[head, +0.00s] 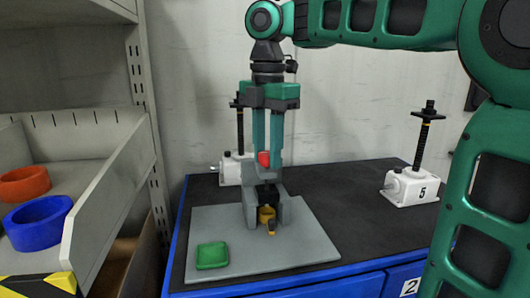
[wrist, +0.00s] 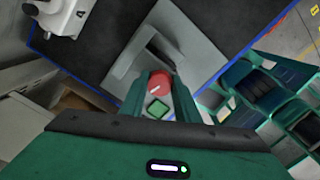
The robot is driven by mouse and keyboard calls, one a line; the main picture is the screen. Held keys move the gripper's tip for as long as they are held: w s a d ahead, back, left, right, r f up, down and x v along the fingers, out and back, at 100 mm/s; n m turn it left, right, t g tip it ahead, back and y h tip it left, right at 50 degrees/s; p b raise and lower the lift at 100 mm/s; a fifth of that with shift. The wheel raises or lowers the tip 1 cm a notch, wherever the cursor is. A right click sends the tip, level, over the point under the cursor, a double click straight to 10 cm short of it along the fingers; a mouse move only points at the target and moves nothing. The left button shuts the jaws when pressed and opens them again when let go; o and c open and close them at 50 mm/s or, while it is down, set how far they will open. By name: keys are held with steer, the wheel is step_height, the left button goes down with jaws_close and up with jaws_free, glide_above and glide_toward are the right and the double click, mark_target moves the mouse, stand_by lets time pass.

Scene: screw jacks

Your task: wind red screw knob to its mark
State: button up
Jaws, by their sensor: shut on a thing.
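The red screw knob (head: 264,159) sits on top of a small grey stand (head: 250,211) with upright side walls. A dark part and a yellow collar (head: 266,214) show inside the stand. My gripper (head: 268,163) points straight down from above and is shut on the red knob. In the wrist view the red knob (wrist: 159,82) lies between the two green fingers of my gripper (wrist: 159,92); a short white line shows on its top. The fingers hide part of its sides. I cannot make out the target mark.
The stand is on a grey plate (head: 305,248) on the dark worktop (head: 345,190). A green dish (head: 212,255) lies on its front left. White screw jacks stand behind left (head: 230,170) and at right (head: 410,187). A shelf at left holds orange (head: 25,183) and blue (head: 38,223) rings.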

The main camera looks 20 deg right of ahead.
steer(key=n, duration=0.4)
steer(key=shift+w+f+n, duration=0.1)
steer(key=shift+f+n, duration=0.05)
steer(key=shift+n, duration=0.15)
steer(key=n, duration=0.3)
steer(key=shift+n, duration=0.4)
steer(key=n, duration=0.4)
steer(key=shift+n, duration=2.1)
steer(key=o, duration=1)
steer(key=shift+f, duration=0.1)
steer(key=shift+o, duration=0.2)
